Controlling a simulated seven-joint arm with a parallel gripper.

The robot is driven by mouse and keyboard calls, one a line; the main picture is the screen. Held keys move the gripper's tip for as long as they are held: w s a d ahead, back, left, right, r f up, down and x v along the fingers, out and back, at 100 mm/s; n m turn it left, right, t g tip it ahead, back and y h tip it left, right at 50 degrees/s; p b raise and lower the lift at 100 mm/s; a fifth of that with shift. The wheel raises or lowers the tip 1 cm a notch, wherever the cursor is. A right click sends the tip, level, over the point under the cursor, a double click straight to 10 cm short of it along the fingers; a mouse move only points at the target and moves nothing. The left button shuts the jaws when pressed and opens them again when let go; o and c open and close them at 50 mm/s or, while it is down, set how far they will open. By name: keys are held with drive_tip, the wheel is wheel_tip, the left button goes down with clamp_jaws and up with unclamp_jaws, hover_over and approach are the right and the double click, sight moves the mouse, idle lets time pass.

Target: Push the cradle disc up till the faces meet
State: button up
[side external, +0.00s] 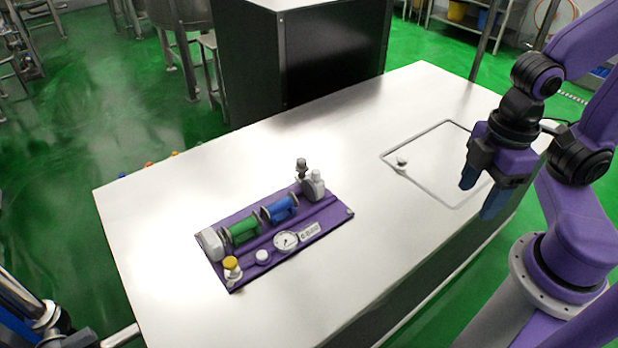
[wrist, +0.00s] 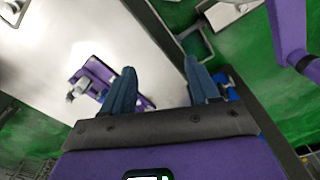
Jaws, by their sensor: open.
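A purple panel (side external: 334,217) lies on the white table. On it, a green cylinder (side external: 243,230) and a blue cylinder (side external: 280,209) lie in line, each with grey discs at its ends. A gap shows between their facing discs; I cannot tell which disc is the cradle disc. My gripper (side external: 480,196) is open and empty above the table's right side, well away from the panel. In the wrist view, my gripper (wrist: 159,66) has its two blue fingers apart, and the purple panel (wrist: 97,70) is partly hidden behind the left finger.
The panel also bears a grey end block (side external: 211,243), a yellow-capped fitting (side external: 231,264), a round gauge (side external: 286,241) and a grey valve (side external: 315,186). A square outlined hatch (side external: 440,180) with a small knob is under my gripper. The table (side external: 370,235) between is clear.

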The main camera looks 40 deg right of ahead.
drive_tip(key=shift+c, duration=0.5)
drive_tip(key=w+a+n, duration=0.1)
drive_tip(key=w+a, duration=0.4)
drive_tip(key=w, duration=0.4)
drive_tip(key=n, duration=0.4)
hover_over(316, 171)
wheel_tip(316, 171, down, 8)
wheel_tip(316, 171, down, 18)
drive_tip(key=shift+w+r, duration=0.1)
drive_tip(key=shift+r, duration=0.15)
